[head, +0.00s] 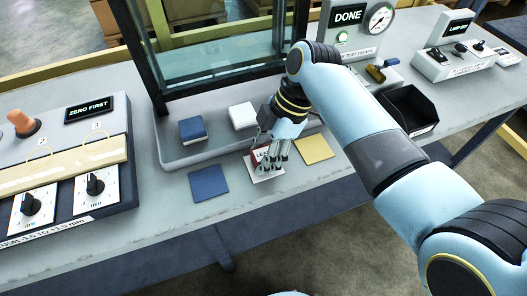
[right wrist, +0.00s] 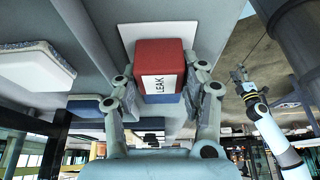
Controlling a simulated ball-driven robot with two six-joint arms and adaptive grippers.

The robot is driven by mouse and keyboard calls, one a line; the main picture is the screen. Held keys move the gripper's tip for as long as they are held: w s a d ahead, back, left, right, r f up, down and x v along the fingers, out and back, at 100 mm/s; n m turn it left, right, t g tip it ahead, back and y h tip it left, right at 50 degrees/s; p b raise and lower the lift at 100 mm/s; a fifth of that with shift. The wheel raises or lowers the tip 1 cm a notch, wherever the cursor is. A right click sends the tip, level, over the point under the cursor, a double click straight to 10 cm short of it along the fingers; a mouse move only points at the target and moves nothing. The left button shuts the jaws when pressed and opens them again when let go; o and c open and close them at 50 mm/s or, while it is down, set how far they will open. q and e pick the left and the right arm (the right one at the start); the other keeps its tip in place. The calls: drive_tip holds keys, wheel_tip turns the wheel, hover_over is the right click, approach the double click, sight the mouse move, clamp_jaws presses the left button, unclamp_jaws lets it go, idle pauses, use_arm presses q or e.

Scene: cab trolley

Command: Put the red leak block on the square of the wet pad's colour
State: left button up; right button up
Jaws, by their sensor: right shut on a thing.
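My right gripper (head: 273,158) is shut on the red leak block (right wrist: 160,60), whose white LEAK label shows in the right wrist view. The block (head: 257,157) is over the white square (head: 266,178), which also shows behind it in the right wrist view (right wrist: 128,35). I cannot tell whether block and square touch. A blue square (head: 208,182) lies to the left and a yellow square (head: 314,149) to the right. A blue pad (head: 192,130) and a white pad (head: 242,116) sit in the grey tray (head: 172,161). My left gripper (right wrist: 240,75) shows small in the right wrist view; its jaws are unclear.
A glass panel with a black frame (head: 158,70) stands behind the tray. A panel with knobs (head: 95,184) and a ZERO FIRST display stands left. A black bin (head: 411,108), a DONE display with a gauge (head: 352,22) and a switch box (head: 450,62) stand right.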

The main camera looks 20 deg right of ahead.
drive_tip(key=shift+f, duration=0.15)
drive_tip(key=o, duration=0.9)
drive_tip(key=shift+c, duration=0.2)
drive_tip(key=shift+o, duration=1.2)
use_arm(q)
drive_tip(key=shift+w, duration=0.2)
use_arm(e)
drive_tip(key=shift+o, duration=0.5)
use_arm(q)
drive_tip(key=shift+w, duration=0.1)
drive_tip(key=shift+r, duration=0.2)
use_arm(e)
drive_tip(key=v, duration=1.2)
drive_tip(key=shift+d, duration=0.1)
